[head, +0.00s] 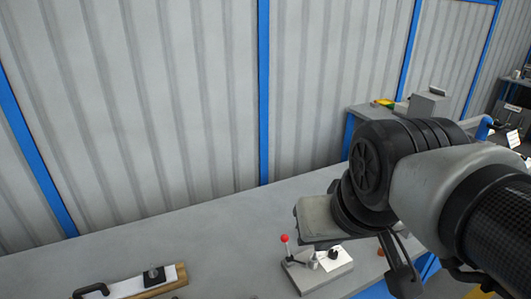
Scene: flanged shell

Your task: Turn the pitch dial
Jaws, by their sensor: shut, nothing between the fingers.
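A small grey box (315,277) stands on the bench near the lower middle of the head view. On its top are a lever with a red ball (285,238) and a black knob (334,253) on a white plate. A second black knob (153,274) sits on a white panel at the lower left. No label is readable, so I cannot tell which knob is the pitch dial. My gripper (402,276) shows only in part, as dark pieces hanging below my wrist, right of the grey box. It is shut and empty, apart from both knobs.
The grey bench (215,225) is largely clear between the knobs. A black handle (91,290) and a wooden strip (160,287) are at the lower left. A corrugated wall (170,100) with blue posts stands behind. Another bench with equipment (428,104) is at the back right.

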